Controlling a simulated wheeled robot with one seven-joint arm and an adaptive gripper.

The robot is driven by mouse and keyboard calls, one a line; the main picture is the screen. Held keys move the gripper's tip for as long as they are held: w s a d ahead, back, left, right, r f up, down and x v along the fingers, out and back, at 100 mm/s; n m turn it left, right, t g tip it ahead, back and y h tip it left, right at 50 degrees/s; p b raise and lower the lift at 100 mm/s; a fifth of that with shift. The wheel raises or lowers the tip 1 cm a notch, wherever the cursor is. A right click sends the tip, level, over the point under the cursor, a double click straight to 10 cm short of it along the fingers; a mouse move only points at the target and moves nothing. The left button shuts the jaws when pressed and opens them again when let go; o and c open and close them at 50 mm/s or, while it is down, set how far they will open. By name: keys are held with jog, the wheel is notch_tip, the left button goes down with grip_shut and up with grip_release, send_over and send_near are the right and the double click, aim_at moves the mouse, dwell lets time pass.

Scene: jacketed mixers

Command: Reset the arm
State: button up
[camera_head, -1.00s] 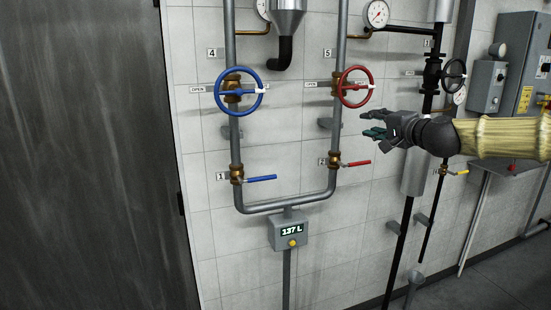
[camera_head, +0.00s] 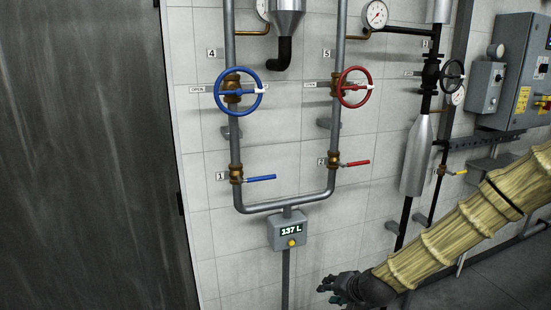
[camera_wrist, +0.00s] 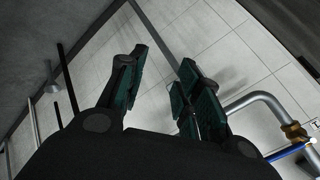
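My gripper (camera_head: 338,288) is low in the head view, below and to the right of the grey box with the 137 L display (camera_head: 288,231). My sleeved arm runs down to it from the right edge. In the wrist view my gripper (camera_wrist: 158,85) shows two green-padded fingers spread apart, with nothing between them. It touches none of the valves. The blue handwheel (camera_head: 239,91) and red handwheel (camera_head: 354,87) are up on the pipes. The blue lever (camera_head: 261,178) and red lever (camera_head: 357,163) point right.
A dark door (camera_head: 85,150) fills the left. A control cabinet (camera_head: 520,70) and a black handwheel (camera_head: 453,74) are at the right. A blue lever (camera_wrist: 288,152) and bent pipe (camera_wrist: 255,103) lie right of my fingers in the wrist view.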

jog(key=s+f+n+g+h, duration=0.1)
jog(key=s+f+n+g, duration=0.1)
jog(key=s+f, duration=0.95)
jog(key=s+d+f+n+g+h, duration=0.1)
jog(key=s+f, duration=0.4)
jog(key=s, duration=0.5)
jog(key=s+d+f+n+g+h, duration=0.1)
jog(key=s+d+f+n+g, duration=0.1)
jog(key=s, duration=0.9)
jog(key=s+d+f+n+g, duration=0.1)
jog(key=s+d+f+g, duration=0.2)
jog(key=s+f, duration=0.4)
jog(key=s, duration=0.3)
jog(key=shift+s+f+h, duration=0.15)
jog(key=shift+f+h, duration=0.15)
jog(key=shift+h, duration=0.1)
